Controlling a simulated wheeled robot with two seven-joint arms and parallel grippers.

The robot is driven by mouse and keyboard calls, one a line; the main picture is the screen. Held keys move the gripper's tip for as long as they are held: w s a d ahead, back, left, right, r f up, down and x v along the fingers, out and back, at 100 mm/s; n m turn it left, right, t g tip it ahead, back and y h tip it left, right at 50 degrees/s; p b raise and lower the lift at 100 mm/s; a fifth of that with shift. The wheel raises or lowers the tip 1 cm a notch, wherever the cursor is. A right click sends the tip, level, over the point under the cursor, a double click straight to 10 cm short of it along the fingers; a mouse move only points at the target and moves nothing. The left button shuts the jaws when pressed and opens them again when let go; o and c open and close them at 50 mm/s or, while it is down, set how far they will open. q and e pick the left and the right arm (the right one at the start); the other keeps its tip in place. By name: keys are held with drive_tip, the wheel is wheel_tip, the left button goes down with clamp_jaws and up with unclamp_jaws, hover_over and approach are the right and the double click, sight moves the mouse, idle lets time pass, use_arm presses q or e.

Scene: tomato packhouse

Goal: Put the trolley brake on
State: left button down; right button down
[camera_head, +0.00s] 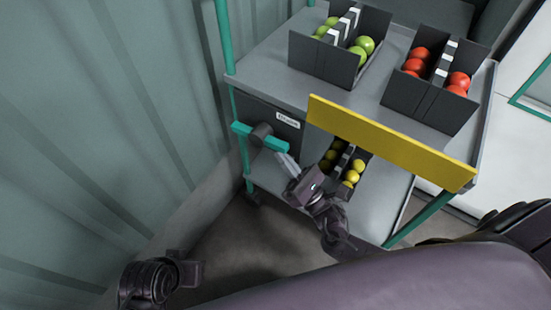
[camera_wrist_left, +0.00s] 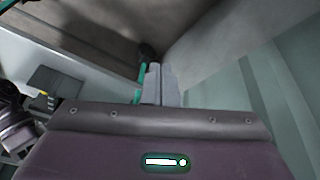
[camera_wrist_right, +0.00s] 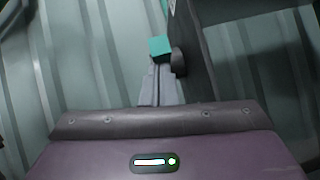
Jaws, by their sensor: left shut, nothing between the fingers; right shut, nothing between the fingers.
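The trolley (camera_head: 390,120) has grey shelves and teal posts. On its dark end panel (camera_head: 290,135) a teal brake lever (camera_head: 275,143) crosses a dark round hub (camera_head: 262,131). The lever lies across the picture, sloping down to the right. My right gripper (camera_head: 284,158) is shut and empty, its tips right at the lever's right end; I cannot tell whether they touch. In the right wrist view a teal lever end (camera_wrist_right: 160,48) shows just beyond the fingertips. My left gripper (camera_wrist_left: 161,82) is shut and empty, low near the floor; its fingers are not clear in the head view.
Dark crates of green tomatoes (camera_head: 323,60) and red tomatoes (camera_head: 423,103) stand on the top shelf. A yellow board (camera_head: 390,142) runs along its edge. A crate of yellow tomatoes (camera_head: 345,170) is on the lower shelf. A ribbed wall (camera_head: 110,110) closes off the left.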

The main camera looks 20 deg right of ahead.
use_arm(q)
drive_tip(key=s+a+r+g+y+p, duration=0.1)
drive_tip(key=s+a+r+g+p, duration=0.1)
drive_tip(key=a+p, duration=0.2)
use_arm(e)
drive_tip(key=shift+s+r+g, duration=0.1)
drive_tip(key=shift+r+g, duration=0.4)
drive_tip(key=shift+r, duration=0.1)
use_arm(q)
drive_tip(key=s+a+f+p, duration=0.1)
drive_tip(key=f+p, duration=0.1)
drive_tip(key=f, duration=0.5)
drive_tip(key=s+a+f+n+p, duration=0.1)
drive_tip(key=s+a+f+p, duration=0.1)
drive_tip(key=f, duration=0.5)
drive_tip(key=s+a+f+n+p, duration=0.1)
drive_tip(key=f+p, duration=0.2)
drive_tip(key=f, duration=0.4)
drive_tip(key=shift+s+a+f+y, duration=0.2)
drive_tip(key=shift+s+y, duration=0.1)
drive_tip(key=shift+y, duration=0.1)
use_arm(e)
drive_tip(key=shift+d+r+n+g+h, duration=0.1)
drive_tip(key=shift+r+n+g+h, duration=0.3)
drive_tip(key=shift+r+g+h, duration=0.55)
drive_tip(key=shift+f+y, duration=0.15)
drive_tip(key=shift+y, duration=0.3)
use_arm(q)
drive_tip(key=shift+f, duration=0.1)
